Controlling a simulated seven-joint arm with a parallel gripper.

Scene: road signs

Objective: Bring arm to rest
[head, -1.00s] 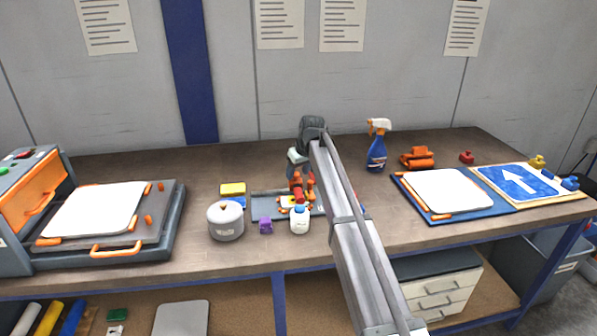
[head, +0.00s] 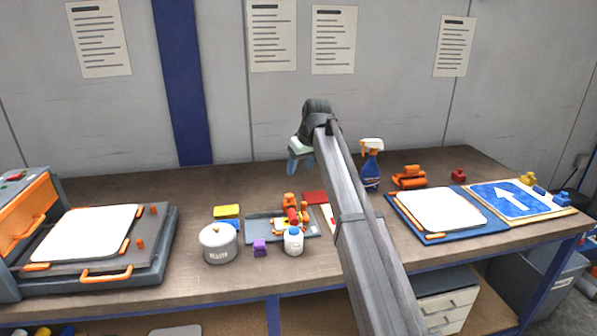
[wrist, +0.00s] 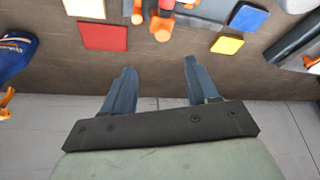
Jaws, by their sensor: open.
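My gripper (head: 300,163) is raised above the back middle of the workbench, fingers pointing down. In the wrist view my gripper (wrist: 157,82) shows two blue fingers spread apart with nothing between them. Below it on the bench are a grey tray (head: 262,229) with an orange tool (head: 291,206) on it, and a red square piece (head: 315,197) just behind. The gripper is apart from all of these.
A spray bottle (head: 371,167) stands right of my arm. A press (head: 100,250) is at left; a blue arrow sign (head: 512,199) lies at right.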

